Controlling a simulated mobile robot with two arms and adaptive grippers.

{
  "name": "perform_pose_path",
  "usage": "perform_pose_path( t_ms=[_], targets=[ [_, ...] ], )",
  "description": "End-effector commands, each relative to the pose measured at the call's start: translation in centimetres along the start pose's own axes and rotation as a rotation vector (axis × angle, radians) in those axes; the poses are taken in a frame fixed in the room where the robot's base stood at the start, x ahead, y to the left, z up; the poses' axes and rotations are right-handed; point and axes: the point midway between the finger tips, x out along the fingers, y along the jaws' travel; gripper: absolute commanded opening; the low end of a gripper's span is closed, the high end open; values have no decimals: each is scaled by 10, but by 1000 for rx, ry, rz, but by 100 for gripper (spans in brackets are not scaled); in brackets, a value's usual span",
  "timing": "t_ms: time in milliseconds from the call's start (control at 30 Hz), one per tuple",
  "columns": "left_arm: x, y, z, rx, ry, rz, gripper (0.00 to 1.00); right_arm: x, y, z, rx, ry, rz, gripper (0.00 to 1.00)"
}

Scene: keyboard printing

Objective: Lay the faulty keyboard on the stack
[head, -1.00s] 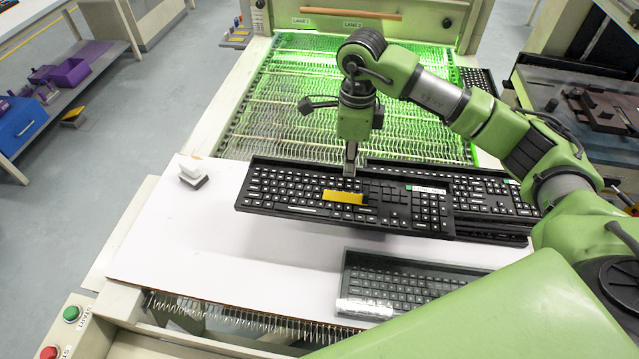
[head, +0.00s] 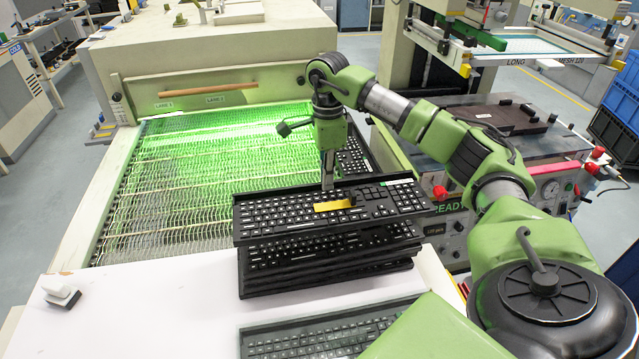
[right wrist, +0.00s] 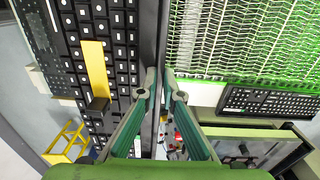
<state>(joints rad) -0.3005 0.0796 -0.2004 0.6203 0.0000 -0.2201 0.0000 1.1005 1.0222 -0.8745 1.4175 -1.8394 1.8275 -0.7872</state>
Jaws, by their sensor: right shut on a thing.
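The faulty keyboard (head: 270,215), black with a yellow strip (head: 334,205), is in my right gripper (head: 328,183). The gripper is shut on its far long edge. In the right wrist view the fingertips (right wrist: 161,88) close on that edge, and the keyboard (right wrist: 119,50) fills the left side. The stack (head: 325,274) of several black keyboards lies directly below on the white table. The held keyboard hides most of the stack's top and overlaps it closely. I cannot tell whether they touch. My left gripper is not in view.
Another keyboard (head: 320,338) lies on the table in front of the stack. A small white-topped block (head: 61,292) is at the table's left. The green-lit mesh conveyor (head: 180,185) lies behind, with a keyboard (head: 353,158) on its right side. White table (head: 150,320) left of the stack is clear.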

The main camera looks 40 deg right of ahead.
Motion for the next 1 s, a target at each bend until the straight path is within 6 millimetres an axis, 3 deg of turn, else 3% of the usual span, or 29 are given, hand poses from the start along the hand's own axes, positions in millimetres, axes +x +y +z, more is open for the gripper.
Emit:
perform_pose_path(
  t_ms=[567, 1000],
  targets=[
    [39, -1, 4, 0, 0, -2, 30, 45, -1, 0, 0, -1, -2, 0],
    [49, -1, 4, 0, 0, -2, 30, 70, -2, 0, 1, -1, -2, 0]
  ],
)
